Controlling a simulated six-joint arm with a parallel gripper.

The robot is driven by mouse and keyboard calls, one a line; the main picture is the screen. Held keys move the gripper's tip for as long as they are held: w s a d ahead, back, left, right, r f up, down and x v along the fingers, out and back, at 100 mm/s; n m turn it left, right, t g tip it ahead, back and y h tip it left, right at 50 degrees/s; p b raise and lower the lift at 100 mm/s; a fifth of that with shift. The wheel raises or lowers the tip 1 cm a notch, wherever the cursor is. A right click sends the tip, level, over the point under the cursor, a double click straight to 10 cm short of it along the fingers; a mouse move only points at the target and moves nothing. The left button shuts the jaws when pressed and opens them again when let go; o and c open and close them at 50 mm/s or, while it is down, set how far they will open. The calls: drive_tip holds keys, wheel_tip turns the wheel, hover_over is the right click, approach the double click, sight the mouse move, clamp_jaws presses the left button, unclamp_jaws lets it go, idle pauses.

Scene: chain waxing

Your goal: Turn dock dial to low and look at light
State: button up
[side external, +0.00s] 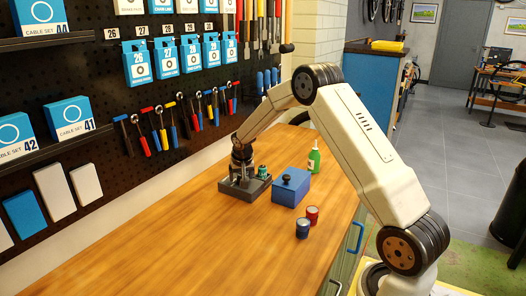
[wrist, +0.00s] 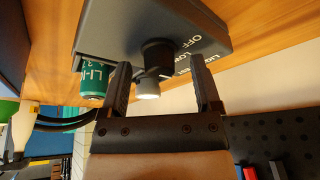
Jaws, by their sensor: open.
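The grey dock (side external: 262,189) sits on the wooden bench, below my gripper in the side view. The wrist view shows the dock (wrist: 95,38) close up, with "OFF" and "LOW" lettering beside a black dial (wrist: 157,52). A pale, bright round piece (wrist: 148,88) shows at the dial's near end; I cannot tell whether it is a lit light. My gripper (wrist: 162,72) is open, with one finger on each side of the dial and visible gaps to it. The dial's pointer setting is not readable. In the side view my gripper (side external: 242,172) hides the dial.
A green battery cell (wrist: 95,78) stands at the dock beside the left finger. A blue box (side external: 290,190) with a black knob, a red can (side external: 312,214), a dark blue can (side external: 302,229) and a green bottle (side external: 314,158) stand right of the dock. The front bench is clear.

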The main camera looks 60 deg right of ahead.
drive_tip(key=v, duration=0.7)
drive_tip(key=shift+r, duration=0.35)
drive_tip(key=shift+s+a, duration=0.1)
drive_tip(key=shift+a, duration=0.05)
drive_tip(key=s+a+f+n+y, duration=0.3)
drive_tip(key=s+a+n, duration=0.6)
drive_tip(key=s+a, duration=1.2)
drive_tip(key=shift+s+a+g, duration=0.3)
drive_tip(key=shift+s+a, duration=0.05)
drive_tip(key=shift+a, duration=1.15)
drive_tip(key=shift+f, duration=0.15)
